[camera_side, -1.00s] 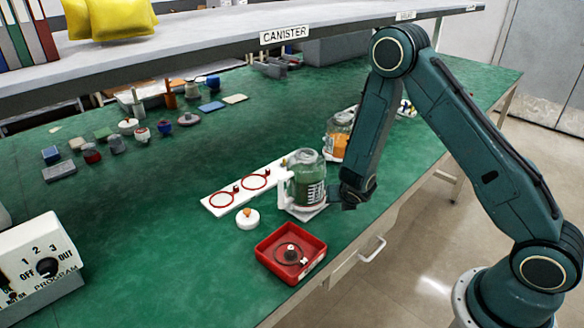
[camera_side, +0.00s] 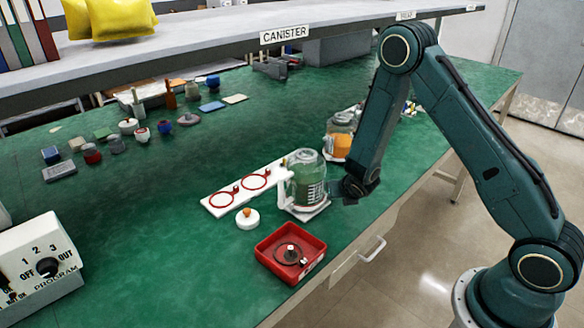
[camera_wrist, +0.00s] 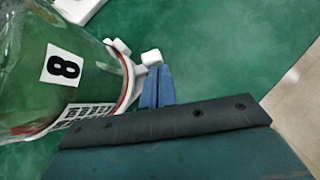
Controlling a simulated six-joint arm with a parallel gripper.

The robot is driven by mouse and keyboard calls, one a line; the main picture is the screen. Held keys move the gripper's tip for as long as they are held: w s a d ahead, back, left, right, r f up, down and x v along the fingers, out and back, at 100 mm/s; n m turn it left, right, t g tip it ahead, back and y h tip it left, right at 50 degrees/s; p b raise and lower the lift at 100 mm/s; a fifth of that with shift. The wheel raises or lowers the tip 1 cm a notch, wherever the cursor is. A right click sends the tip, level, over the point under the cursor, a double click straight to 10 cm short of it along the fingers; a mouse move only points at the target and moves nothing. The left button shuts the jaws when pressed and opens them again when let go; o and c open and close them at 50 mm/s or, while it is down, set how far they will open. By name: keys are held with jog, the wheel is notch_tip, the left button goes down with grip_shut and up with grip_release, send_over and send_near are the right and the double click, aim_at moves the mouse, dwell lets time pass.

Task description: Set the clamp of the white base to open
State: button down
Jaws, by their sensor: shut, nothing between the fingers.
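The white base (camera_side: 308,213) stands mid-table in the side view and carries a clear canister (camera_side: 307,182) with green contents. In the wrist view the canister (camera_wrist: 62,50) bears a label with an 8. A white clamp band with a red line (camera_wrist: 128,80) curves along its edge. The clamp's white knob (camera_wrist: 151,58) sticks out beside it. My gripper (camera_wrist: 157,78) has its blue fingers together, empty, right below the knob; whether they touch it is unclear. In the side view my gripper (camera_side: 336,196) is just right of the canister. Whether the clamp is open cannot be told.
A red tray (camera_side: 262,262) with small parts and a white lid (camera_side: 247,219) lie in front. A white plate with red rings (camera_side: 222,202) is to the left. A second canister with orange contents (camera_side: 340,138) stands behind. The overhead shelf (camera_side: 350,38) spans the back.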

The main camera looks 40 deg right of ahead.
jog(key=shift+a+r, duration=0.1)
jog(key=shift+r, duration=0.05)
jog(key=v, duration=1.3)
jog(key=shift+s+r, duration=0.15)
jog(key=shift+s, duration=0.05)
jog(key=shift+a+r, duration=0.1)
jog(key=s+a+r+m+g+y, duration=0.1)
jog(key=s+a+r+m+y, duration=0.1)
jog(key=s+r+m, duration=0.8)
jog(key=s+a+r+m+y, duration=0.3)
jog(key=s+r+m, duration=0.7)
jog(key=m, duration=0.9)
jog(key=shift+a+r+g, duration=0.2)
jog(key=shift+a+g, duration=0.2)
jog(key=shift+a, duration=0.8)
jog(key=c, duration=2.1)
grip_release()
